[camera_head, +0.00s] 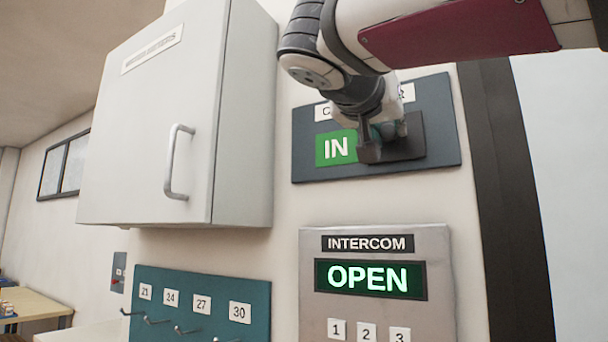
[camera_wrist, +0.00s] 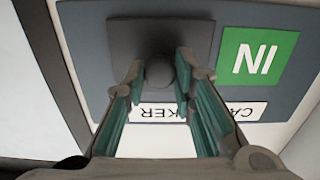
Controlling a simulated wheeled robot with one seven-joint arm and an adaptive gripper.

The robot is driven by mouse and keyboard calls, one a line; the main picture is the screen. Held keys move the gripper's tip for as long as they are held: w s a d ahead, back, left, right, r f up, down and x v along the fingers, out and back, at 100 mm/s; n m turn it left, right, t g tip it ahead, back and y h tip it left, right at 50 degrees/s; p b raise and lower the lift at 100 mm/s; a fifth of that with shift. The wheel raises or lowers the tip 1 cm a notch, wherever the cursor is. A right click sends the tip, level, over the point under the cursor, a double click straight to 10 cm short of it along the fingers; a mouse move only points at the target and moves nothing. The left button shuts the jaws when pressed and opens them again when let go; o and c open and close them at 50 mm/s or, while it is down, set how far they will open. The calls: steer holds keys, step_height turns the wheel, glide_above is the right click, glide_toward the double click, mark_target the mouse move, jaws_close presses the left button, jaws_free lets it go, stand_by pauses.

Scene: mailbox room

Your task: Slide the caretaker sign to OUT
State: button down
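The caretaker sign (camera_head: 449,132) is a dark blue-grey board on the wall, shown upside down in the wrist view (camera_wrist: 88,45). Its green IN panel (camera_head: 334,149) shows on the left in the head view. A dark square slider plate (camera_head: 416,142) covers the right part of the board; no OUT wording is visible. A round dark knob (camera_wrist: 160,72) stands on the plate. My gripper (camera_head: 384,146) is in front of the plate. In the wrist view its fingertips (camera_wrist: 160,66) are on either side of the knob, with a narrow gap at the left; firm contact is not visible.
A grey wall cabinet (camera_head: 160,130) with a protruding handle is left of the sign. An intercom (camera_head: 376,243) reading OPEN is below. A teal key-hook board (camera_head: 200,290) is lower left. A dark vertical frame (camera_head: 505,200) stands at the right.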

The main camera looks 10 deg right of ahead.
steer(key=w+a, duration=0.2)
steer(key=a, duration=0.1)
steer(key=w+a, duration=0.2)
steer(key=a, duration=0.1)
steer(key=w+a+p, duration=0.1)
steer(key=w+a, duration=0.1)
steer(key=a, duration=0.1)
steer(key=shift+w+a+r, duration=0.1)
steer(key=shift+w, duration=0.2)
steer(key=c, duration=1.4)
jaws_free()
steer(key=shift+w+a, duration=0.1)
steer(key=shift+o, duration=0.2)
steer(key=v, duration=1.2)
